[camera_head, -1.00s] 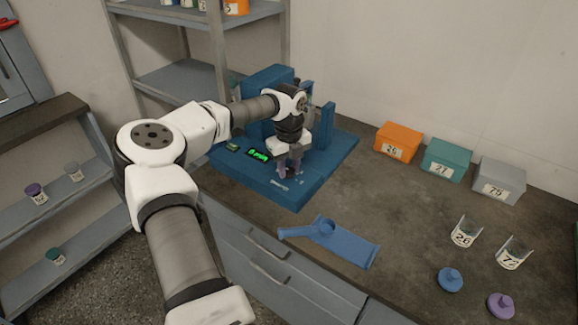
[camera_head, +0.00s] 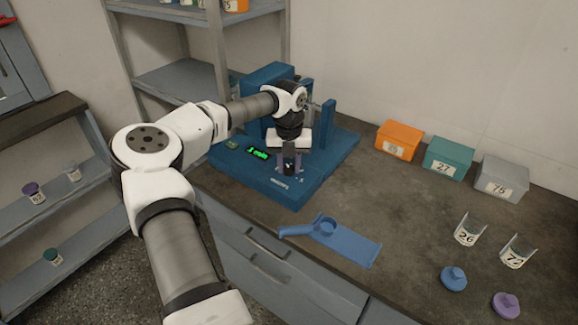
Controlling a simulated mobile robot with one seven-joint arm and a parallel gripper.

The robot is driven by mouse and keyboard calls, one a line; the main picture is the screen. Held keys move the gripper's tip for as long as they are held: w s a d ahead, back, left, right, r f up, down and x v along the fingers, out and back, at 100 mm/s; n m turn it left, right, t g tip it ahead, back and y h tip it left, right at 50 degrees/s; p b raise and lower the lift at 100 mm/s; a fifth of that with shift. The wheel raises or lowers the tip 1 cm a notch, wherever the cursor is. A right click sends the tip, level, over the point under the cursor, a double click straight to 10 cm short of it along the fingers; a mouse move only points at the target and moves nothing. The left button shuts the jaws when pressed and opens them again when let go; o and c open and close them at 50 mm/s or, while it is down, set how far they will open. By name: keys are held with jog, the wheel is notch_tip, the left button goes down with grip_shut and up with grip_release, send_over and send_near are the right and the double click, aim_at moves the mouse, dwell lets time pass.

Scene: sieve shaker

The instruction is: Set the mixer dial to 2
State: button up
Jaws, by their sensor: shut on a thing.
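The mixer is a blue machine (camera_head: 318,185) on the bench, with a flat base and a raised back part. A small display with green text (camera_head: 257,154) is on its base; it appears to start with 1, but the text is blurred. My gripper (camera_head: 289,170) points down over the front of the base, right of the display. It is shut on the dial, a small dark knob that is mostly hidden between the fingers. White scale marks (camera_head: 280,184) show in front of the fingers, too small to read.
Orange (camera_head: 399,141), teal (camera_head: 448,158) and grey (camera_head: 500,180) boxes stand along the wall. Two clear jars (camera_head: 467,231) and two lids (camera_head: 453,279) are at the right.

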jog(key=m, duration=0.4)
jog(key=shift+m+b, duration=0.3)
jog(key=m, duration=0.3)
jog(key=shift+w+m, duration=0.1)
jog(key=shift+m, duration=0.3)
jog(key=m, duration=0.4)
jog(key=shift+r+b, duration=0.1)
jog(key=shift+b, duration=0.2)
jog(key=m, duration=0.4)
jog(key=shift+m, duration=0.5)
jog(key=o, duration=1)
jog(key=shift+c, duration=0.2)
